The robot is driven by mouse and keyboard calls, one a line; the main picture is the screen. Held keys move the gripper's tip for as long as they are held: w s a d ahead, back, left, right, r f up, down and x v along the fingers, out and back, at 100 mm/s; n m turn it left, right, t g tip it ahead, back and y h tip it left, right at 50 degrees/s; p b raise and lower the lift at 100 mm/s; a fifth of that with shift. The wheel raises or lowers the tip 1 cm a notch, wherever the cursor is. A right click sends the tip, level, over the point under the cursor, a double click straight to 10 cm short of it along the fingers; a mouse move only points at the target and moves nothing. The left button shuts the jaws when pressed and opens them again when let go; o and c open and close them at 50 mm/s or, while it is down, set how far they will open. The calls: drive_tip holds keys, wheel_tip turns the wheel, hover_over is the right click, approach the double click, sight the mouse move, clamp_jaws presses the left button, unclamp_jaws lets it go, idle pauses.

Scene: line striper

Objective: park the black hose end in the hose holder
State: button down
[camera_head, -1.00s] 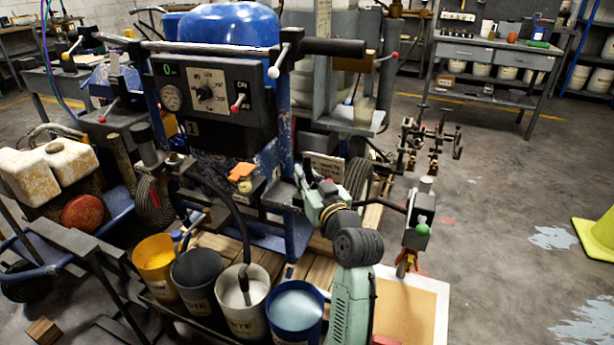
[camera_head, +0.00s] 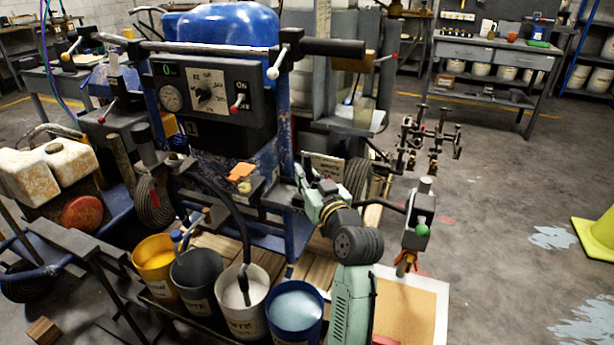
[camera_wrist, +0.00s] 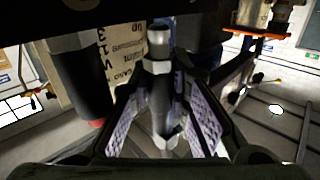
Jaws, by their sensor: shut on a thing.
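In the wrist view my gripper (camera_wrist: 162,120) has its two pale ribbed pads on either side of a dark upright fitting with a hex collar and a silver top. I take this fitting to be the black hose end (camera_wrist: 160,95). In the head view my gripper (camera_head: 304,184) is at the machine's front right, below the control box; its fingertips and held fitting are too small to tell clearly there. I cannot tell for sure which part is the hose holder. A dark hex part with a red lower rim (camera_wrist: 78,80) stands left of the fingers in the wrist view.
A printed placard (camera_wrist: 122,60) is close behind the fingers. An orange plate (camera_wrist: 258,34) with metal fittings is at upper right. Yellow, grey, white (camera_head: 240,312) and blue (camera_head: 294,312) buckets stand below; a black hose (camera_head: 236,215) runs into the white one.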

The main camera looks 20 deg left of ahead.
drive_tip(key=c, duration=1.4)
unclamp_jaws()
drive_tip(key=shift+c, duration=0.2)
drive_tip(key=shift+o, duration=0.5)
drive_tip(key=shift+f, duration=0.1)
drive_tip(key=shift+o, duration=0.9)
drive_tip(key=shift+v, duration=1.9)
drive_tip(key=shift+c, duration=0.2)
drive_tip(key=shift+s+d+f+b, duration=0.15)
drive_tip(key=shift+s+d+b, duration=0.3)
drive_tip(key=shift+d, duration=0.45)
drive_tip(key=shift+c, duration=0.2)
drive_tip(key=shift+o, duration=0.4)
drive_tip(key=shift+s+d+r, duration=0.2)
drive_tip(key=shift+s+d, duration=0.25)
drive_tip(key=shift+s, duration=0.2)
